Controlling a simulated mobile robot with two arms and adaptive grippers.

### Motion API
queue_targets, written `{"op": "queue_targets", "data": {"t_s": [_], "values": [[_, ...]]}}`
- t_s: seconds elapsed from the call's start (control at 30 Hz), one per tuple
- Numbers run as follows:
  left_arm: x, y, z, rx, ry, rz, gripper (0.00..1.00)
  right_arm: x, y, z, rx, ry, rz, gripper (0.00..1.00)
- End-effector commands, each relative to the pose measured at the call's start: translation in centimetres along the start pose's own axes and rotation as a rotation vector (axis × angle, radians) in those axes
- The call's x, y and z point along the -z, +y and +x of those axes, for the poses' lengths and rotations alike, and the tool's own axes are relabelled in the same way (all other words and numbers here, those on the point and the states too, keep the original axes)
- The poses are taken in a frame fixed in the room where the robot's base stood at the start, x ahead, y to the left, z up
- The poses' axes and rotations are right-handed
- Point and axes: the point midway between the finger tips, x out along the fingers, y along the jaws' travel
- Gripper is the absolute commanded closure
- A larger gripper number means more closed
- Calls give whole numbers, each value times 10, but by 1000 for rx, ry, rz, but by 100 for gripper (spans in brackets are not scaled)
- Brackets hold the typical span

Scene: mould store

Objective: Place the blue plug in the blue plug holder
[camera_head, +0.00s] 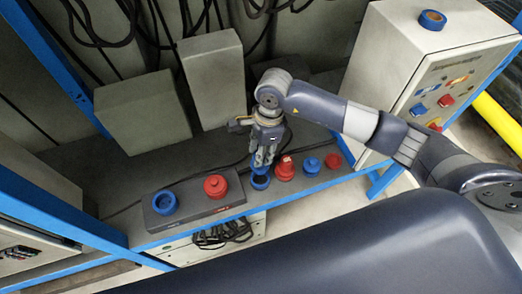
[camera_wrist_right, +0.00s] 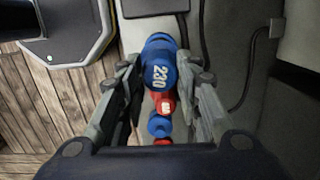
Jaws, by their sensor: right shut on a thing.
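My right gripper (camera_head: 262,158) points down over the shelf and is shut on a blue plug (camera_head: 260,180). In the right wrist view this blue plug (camera_wrist_right: 160,65) is marked "230" and sits between the two fingers (camera_wrist_right: 160,90). I cannot tell whether it touches the shelf. The blue plug holder (camera_head: 165,203) is an open blue ring on the left part of a dark grey box (camera_head: 190,213), left of my right gripper. A red round fitting (camera_head: 215,186) is on the same box. My left gripper is not in view.
A red plug (camera_head: 285,168), another blue plug (camera_head: 311,166) and a smaller red one (camera_head: 333,160) stand in a row right of my right gripper. Grey boxes (camera_head: 212,78) and hanging cables stand behind.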

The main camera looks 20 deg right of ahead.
Motion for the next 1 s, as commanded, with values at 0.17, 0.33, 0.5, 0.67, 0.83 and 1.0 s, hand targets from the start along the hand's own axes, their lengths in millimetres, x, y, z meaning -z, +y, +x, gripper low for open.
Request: {"op": "queue_targets", "data": {"t_s": [0.17, 0.33, 0.5, 0.67, 0.83, 1.0], "values": [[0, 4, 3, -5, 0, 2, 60, 0, -1, 7, 2, 0, 30, 100], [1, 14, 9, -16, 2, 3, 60, 2, 0, 18, 0, 0, 28, 100], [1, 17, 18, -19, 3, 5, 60, 4, 0, 33, 1, 0, 27, 100], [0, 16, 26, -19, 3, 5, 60, 5, 0, 48, 0, -1, 26, 100], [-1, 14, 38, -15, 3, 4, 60, 7, -1, 57, 3, 0, 25, 100], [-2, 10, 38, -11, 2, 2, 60, 7, -1, 57, 3, 0, 26, 100]]}}
